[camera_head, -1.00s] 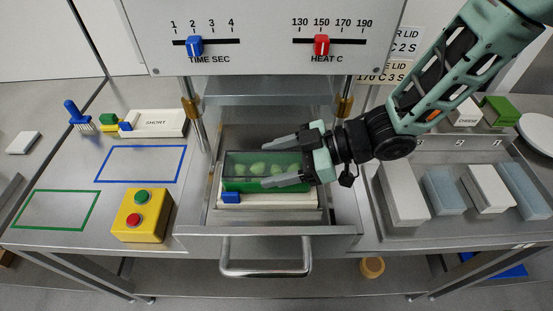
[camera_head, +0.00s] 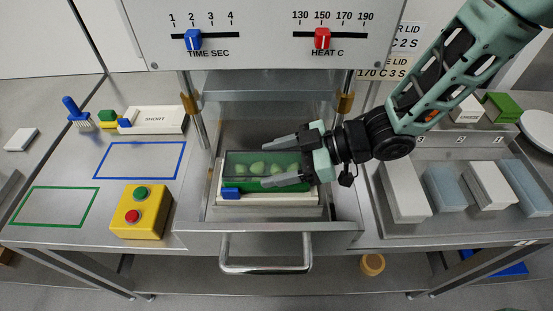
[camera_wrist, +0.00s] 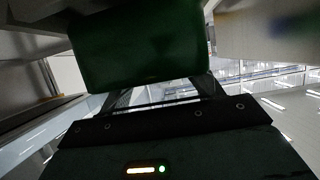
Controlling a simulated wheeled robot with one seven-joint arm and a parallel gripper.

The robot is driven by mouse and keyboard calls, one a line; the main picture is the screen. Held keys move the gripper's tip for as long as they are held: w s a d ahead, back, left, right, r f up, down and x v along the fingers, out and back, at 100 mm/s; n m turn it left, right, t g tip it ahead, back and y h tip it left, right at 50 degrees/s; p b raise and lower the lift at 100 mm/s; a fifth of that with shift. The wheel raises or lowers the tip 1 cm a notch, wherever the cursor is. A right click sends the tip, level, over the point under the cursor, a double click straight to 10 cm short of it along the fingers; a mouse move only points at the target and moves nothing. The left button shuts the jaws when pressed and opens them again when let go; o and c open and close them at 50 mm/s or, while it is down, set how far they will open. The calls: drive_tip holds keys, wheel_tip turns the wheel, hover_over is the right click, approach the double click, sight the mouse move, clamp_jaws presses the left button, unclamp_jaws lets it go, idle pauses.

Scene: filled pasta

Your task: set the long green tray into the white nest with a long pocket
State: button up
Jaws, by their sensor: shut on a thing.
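The long green tray (camera_head: 236,184) holds several pale green filled pasta pieces under a clear-looking top. It lies level over the long pocket of the white nest (camera_head: 280,197), which has a blue block on its front left corner. The nest stands in the pulled-out drawer. My gripper (camera_head: 266,163) reaches in from the right and is shut on the tray, one finger along the far side and one along the near side. In the wrist view the dark green tray (camera_wrist: 140,45) fills the space between the fingers. Whether the tray's underside touches the pocket floor is hidden.
The steel drawer (camera_head: 335,240) has a front handle (camera_head: 265,268). Posts and the press panel (camera_head: 265,35) stand behind and above. A yellow button box (camera_head: 141,211) is at left, near another white nest marked SHORT (camera_head: 160,119). Grey and white blocks (camera_head: 404,190) stand at right.

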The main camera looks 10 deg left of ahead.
drive_tip(key=shift+f, duration=0.35)
idle(0.4)
drive_tip(key=o, duration=1.3)
drive_tip(key=b+v, duration=0.2)
drive_tip(key=v, duration=1.5)
drive_tip(key=shift+w, duration=0.15)
drive_tip(key=shift+d, duration=0.15)
